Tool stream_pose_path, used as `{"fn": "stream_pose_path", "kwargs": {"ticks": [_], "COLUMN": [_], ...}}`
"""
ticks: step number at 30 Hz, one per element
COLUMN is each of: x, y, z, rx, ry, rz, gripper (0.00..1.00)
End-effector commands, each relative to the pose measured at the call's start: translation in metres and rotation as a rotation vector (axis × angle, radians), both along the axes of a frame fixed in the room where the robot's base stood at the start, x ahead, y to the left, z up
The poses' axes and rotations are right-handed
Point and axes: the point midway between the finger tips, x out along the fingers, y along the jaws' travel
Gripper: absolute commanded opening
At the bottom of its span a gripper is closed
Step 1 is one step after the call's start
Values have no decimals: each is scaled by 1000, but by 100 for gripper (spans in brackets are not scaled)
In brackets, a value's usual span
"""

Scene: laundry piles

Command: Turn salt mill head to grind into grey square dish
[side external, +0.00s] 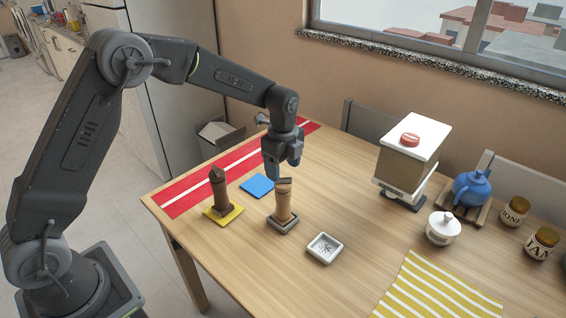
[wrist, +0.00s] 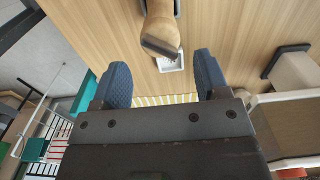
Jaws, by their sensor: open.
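A light-brown wooden mill (side external: 284,207) stands upright on a dark square base (side external: 283,223) on the table. A darker brown mill (side external: 219,190) stands on a yellow square (side external: 225,214) to its left. No label tells me which one holds salt. A pale grey-white square dish (side external: 313,249) with dark specks inside sits to the right of the light mill. My gripper (side external: 284,170) is open and empty, just above and behind the light mill's top. In the wrist view the light mill (wrist: 160,20) and dish (wrist: 171,63) show beyond my spread fingers (wrist: 163,84).
A blue square (side external: 257,185) lies behind the light mill. A red striped runner (side external: 190,189) covers the left edge. A white-topped dispenser (side external: 410,160), blue teapot (side external: 471,188), lidded white pot (side external: 443,230) and jars (side external: 514,212) stand right. A yellow striped cloth (side external: 430,290) lies in front.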

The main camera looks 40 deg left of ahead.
Motion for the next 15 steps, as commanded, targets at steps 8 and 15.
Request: {"fn": "stream_pose_path", "kwargs": {"ticks": [8,15], "x": [0,0], "y": [0,0], "z": [-26,-48], "rx": [0,0], "ry": [2,1], "rz": [-2,-3], "gripper": [68,68]}}
